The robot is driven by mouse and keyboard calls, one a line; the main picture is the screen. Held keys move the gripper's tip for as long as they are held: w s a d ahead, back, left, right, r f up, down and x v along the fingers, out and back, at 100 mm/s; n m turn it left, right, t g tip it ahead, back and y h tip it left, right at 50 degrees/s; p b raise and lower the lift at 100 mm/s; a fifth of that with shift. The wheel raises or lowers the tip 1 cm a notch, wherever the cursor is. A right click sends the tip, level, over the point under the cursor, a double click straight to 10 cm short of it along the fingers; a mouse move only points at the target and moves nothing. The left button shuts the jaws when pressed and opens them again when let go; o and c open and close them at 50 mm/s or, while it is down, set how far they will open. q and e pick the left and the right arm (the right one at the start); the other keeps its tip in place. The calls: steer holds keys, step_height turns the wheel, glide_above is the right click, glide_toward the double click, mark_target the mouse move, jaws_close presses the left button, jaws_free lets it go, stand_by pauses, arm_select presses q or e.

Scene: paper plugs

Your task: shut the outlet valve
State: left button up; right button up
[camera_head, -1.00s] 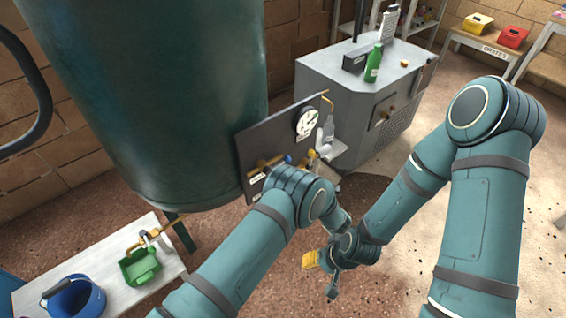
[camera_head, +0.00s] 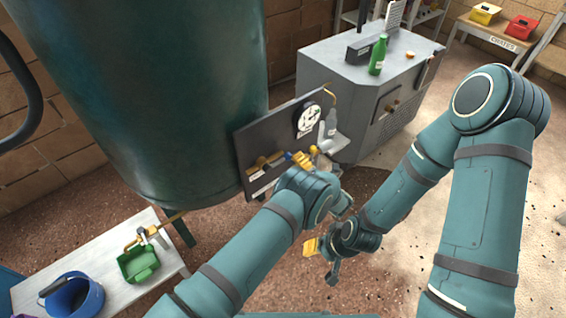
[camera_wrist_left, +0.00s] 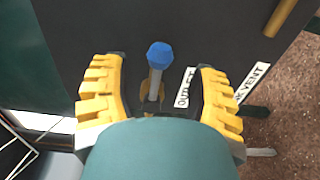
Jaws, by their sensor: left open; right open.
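The outlet valve is on the dark panel (camera_head: 243,150) beside the tank. In the left wrist view, its lever has a blue tip (camera_wrist_left: 159,54), a pale metal stem and a brass body (camera_wrist_left: 150,104) below, next to a label (camera_wrist_left: 185,88) reading OUTLET. My left gripper (camera_wrist_left: 163,78) is open, its yellow fingers on either side of the lever with gaps to it. In the head view, the left gripper (camera_head: 303,158) is at the panel's lower right. My right gripper (camera_head: 322,258) is open and empty, low over the floor.
A VENT label (camera_wrist_left: 254,82) and a brass pipe (camera_wrist_left: 287,12) are right of the lever. A round gauge (camera_head: 309,117) sits on the panel. A grey cabinet (camera_head: 340,70) stands behind; a white bench (camera_head: 32,285) with a green tray (camera_head: 138,263) is at lower left.

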mark_target(290, 159)
arm_select(q)
steer(key=shift+w+a, duration=0.15)
steer(key=shift+w, duration=0.05)
stand_by(0.3)
steer(key=shift+x, duration=1.9)
steer(key=c, duration=0.8)
steer(key=shift+c, duration=0.2)
